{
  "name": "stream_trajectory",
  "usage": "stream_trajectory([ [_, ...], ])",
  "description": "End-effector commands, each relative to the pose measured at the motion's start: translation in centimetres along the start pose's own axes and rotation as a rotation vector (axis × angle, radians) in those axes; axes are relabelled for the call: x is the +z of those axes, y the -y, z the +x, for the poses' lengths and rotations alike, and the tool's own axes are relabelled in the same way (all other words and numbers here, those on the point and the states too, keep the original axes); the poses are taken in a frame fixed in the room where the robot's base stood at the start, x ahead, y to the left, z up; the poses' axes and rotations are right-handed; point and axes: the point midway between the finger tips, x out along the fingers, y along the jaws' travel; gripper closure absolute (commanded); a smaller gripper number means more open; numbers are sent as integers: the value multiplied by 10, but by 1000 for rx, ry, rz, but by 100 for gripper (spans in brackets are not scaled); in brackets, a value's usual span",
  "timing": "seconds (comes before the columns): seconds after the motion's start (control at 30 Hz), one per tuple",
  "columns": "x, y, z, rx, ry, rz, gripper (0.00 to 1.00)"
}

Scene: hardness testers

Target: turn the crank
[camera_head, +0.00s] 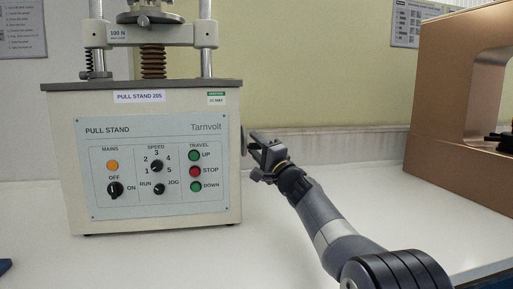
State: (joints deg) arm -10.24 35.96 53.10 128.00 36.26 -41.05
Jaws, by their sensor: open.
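The pull stand (150,212) is a cream box with a grey control panel on its front, at the left of the head view. The crank (243,141) shows only as a thin dark edge-on part on the box's right side. My gripper (254,143) is open right beside that side, its fingers pointing left at the crank. I cannot tell whether the fingers touch the crank or lie around its handle. The crank's face and handle are mostly hidden by the viewing angle and my gripper.
Two posts and a threaded screw (153,62) rise from the stand's top. A large copper-coloured machine (450,110) stands at the right. A wall (330,70) closes off the back.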

Motion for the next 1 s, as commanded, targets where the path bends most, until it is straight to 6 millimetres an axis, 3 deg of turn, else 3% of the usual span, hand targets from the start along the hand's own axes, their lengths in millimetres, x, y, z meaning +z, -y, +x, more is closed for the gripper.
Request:
stream_trajectory([
  [0.37, 0, 0, -13, 0, -1, -1, 60],
  [0.8, 0, 0, -81, 1, -2, 0, 60],
  [1.0, 0, 1, -102, 0, -1, 0, 60],
])
